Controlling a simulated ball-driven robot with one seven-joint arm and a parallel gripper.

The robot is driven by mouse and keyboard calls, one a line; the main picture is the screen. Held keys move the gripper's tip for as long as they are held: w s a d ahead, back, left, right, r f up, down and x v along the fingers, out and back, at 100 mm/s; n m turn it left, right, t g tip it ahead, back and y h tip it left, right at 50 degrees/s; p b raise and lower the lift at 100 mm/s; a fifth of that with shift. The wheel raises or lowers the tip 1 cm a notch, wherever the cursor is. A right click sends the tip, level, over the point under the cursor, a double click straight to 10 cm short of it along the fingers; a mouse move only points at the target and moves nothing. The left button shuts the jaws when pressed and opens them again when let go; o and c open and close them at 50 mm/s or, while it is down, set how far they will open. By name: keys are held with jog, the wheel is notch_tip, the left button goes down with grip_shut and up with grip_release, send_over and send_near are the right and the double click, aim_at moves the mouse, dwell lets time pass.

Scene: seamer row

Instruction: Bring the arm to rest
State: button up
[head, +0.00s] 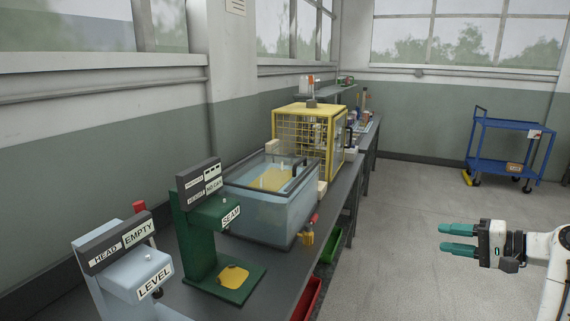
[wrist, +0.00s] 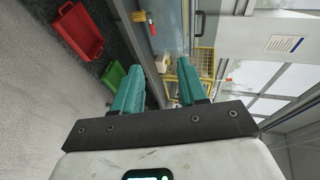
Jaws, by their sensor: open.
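My gripper (head: 458,238) is at the right of the head view, held out over open floor to the right of the bench. Its two teal fingers point left and stand apart with nothing between them. In the wrist view my gripper (wrist: 158,88) also shows open and empty, with the bench edge and bins beyond it. My white arm comes in from the right edge of the head view.
A long bench (head: 345,200) carries a light blue machine (head: 130,275), a green seamer (head: 200,240), a water tank (head: 265,210) and a yellow cage (head: 310,130). Red (head: 308,298) and green (head: 330,246) bins sit low beside it. A blue cart (head: 510,148) stands at the back right.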

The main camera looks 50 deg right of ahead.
jog(key=w+a+f+n+g+y, duration=0.1)
jog(key=w+a+f+n+g, duration=0.1)
jog(key=w+a+f, duration=0.35)
jog(key=w+a+f+n+g+y, duration=0.1)
jog(key=w+a+f+n+g, duration=0.15)
jog(key=a+f, duration=0.6)
jog(key=w+a+f+n+g+y, duration=0.15)
jog(key=w+a+f, duration=0.3)
jog(key=a, duration=0.45)
jog(key=s+a+f+n+g, duration=0.4)
jog(key=a+f, duration=0.3)
jog(key=a, duration=0.4)
jog(key=s+a+f+n+g+h+p, duration=0.1)
jog(key=s+a+f+n+g+h, duration=0.1)
jog(key=s+a+n, duration=0.4)
jog(key=s+g+h, duration=0.1)
jog(key=s, duration=0.3)
jog(key=shift+a+n+g+h, duration=0.3)
jog(key=shift+n+g+h, duration=0.05)
jog(key=shift+n+g, duration=0.05)
